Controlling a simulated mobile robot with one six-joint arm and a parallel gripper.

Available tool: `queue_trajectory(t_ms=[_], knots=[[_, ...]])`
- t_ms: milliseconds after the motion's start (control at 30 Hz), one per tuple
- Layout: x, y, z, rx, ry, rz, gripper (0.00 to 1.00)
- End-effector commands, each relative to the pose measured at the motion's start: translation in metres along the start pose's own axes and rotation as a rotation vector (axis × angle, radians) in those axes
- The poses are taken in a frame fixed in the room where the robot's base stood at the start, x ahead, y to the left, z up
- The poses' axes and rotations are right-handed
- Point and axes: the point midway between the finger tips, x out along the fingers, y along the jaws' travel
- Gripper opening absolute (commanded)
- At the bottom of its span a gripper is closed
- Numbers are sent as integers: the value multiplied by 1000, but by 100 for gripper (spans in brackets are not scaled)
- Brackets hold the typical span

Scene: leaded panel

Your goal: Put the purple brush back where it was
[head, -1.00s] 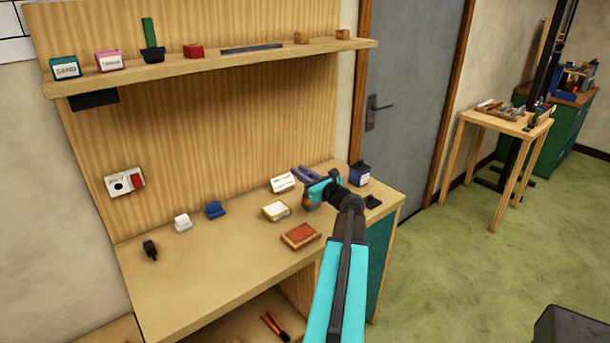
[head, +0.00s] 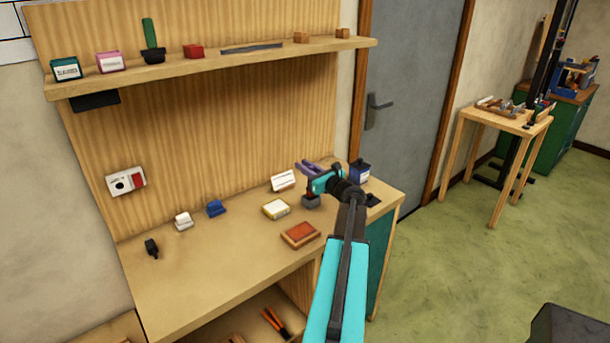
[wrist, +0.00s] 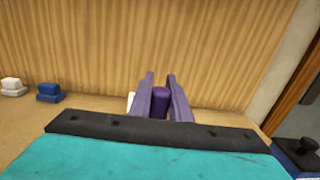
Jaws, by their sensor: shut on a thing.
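My gripper (head: 307,167) is over the right rear part of the workbench, with its fingers pointing toward the back panel. In the wrist view, my gripper (wrist: 160,80) is shut on the purple brush (wrist: 160,102), whose dark purple part shows between the two fingers. A dark grey block (head: 311,202) shows just below my gripper in the head view. I cannot tell whether it is part of the brush or a separate holder. The lower part of the brush is hidden in the wrist view.
Near my gripper are a white labelled block (head: 283,180), a yellow-edged box (head: 276,209), a red-topped tray (head: 300,234) and a dark blue pot (head: 359,172). A shelf (head: 220,62) above holds a green-handled brush (head: 150,35) and small boxes.

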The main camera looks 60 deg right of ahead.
Motion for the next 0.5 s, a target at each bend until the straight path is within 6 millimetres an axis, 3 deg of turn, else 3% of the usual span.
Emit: queue_trajectory(t_ms=[500], knots=[[2, -4, -34, 0, 0, 0, 0]])
